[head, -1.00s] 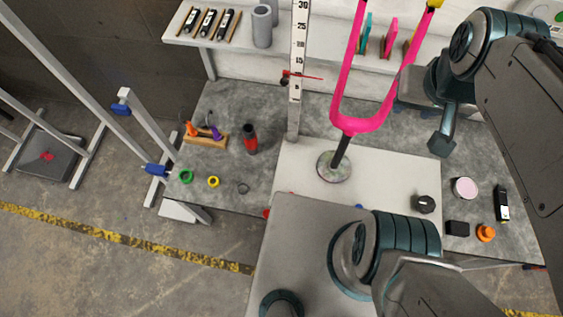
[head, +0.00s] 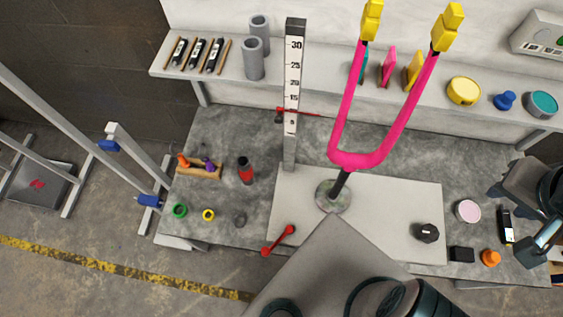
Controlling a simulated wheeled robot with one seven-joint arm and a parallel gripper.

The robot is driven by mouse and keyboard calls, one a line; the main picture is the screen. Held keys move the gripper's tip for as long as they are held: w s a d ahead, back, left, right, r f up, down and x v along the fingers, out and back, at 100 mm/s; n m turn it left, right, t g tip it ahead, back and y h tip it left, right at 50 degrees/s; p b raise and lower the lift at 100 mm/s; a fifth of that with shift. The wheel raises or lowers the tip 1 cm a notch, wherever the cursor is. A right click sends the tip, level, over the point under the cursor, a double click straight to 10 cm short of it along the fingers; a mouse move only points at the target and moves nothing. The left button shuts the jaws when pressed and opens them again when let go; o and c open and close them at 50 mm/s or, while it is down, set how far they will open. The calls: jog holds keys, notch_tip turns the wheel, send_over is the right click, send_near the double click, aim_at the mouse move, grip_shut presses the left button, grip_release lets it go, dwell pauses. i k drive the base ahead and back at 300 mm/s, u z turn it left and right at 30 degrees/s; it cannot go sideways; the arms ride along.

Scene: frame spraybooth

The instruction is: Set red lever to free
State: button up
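The red lever (head: 279,240) shows in the head view at the front left edge of the pale base plate (head: 400,200). It lies slanted, with one end up and right and a rounded end down and left. No position label on it can be read. My gripper (head: 541,243) is at the right edge of the view, partly cut off, far from the lever and not touching it. Whether its fingers are open or shut cannot be made out. A pink fork (head: 365,160) stands upright on a round foot on the plate.
A tall scale post (head: 292,90) with a red pointer stands behind the lever. A dark red-banded bottle (head: 246,171), a green ring (head: 180,211) and a yellow ring (head: 208,215) are to the left. A black knob (head: 427,232) and an orange knob (head: 491,257) are to the right.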

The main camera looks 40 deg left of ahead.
aim_at(266, 251)
jog(key=k, duration=0.7)
jog(key=u, duration=0.55)
jog(key=k, duration=1)
jog(key=u, duration=1.1)
jog(key=i, duration=0.5)
